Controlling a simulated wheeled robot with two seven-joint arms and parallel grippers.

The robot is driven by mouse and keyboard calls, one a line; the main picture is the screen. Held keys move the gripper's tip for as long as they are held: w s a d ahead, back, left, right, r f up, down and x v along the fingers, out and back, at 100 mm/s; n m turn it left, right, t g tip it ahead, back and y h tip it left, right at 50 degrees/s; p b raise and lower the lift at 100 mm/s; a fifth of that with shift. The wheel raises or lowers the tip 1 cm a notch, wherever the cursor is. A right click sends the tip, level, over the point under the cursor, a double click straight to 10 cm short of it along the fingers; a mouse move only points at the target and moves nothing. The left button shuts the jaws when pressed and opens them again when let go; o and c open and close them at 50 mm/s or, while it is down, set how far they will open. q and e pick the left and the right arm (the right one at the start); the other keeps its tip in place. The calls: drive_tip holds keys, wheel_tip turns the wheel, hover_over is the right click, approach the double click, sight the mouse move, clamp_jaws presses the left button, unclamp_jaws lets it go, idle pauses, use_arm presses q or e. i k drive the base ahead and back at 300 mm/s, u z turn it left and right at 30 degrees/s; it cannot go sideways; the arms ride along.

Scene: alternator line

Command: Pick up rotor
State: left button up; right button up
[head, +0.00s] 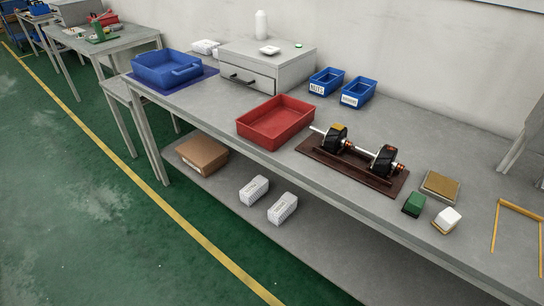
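Two rotors lie along a dark brown board on the grey workbench in the head view. The left rotor (334,137) has a black body with a copper-yellow part on top and a pale shaft pointing left. The right rotor (383,159) has a similar black body with orange-copper parts at its right end. The brown board (325,163) carries both. Neither of my grippers shows in this view.
A red tray (276,139) stands left of the board. A blue tray (155,79), a grey drawer cabinet (247,85) and two blue bins (324,90) sit farther back. Green (413,209) and white (447,226) blocks and a tan square (441,190) lie right of the board.

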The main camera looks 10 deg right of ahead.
sight(335, 138)
drive_tip(key=u, duration=0.15)
drive_tip(key=k, duration=0.4)
drive_tip(key=u, duration=1)
drive_tip(key=i, duration=1.6)
drive_tip(key=z, duration=1.5)
drive_tip(key=i, duration=0.75)
drive_tip(key=z, duration=0.7)
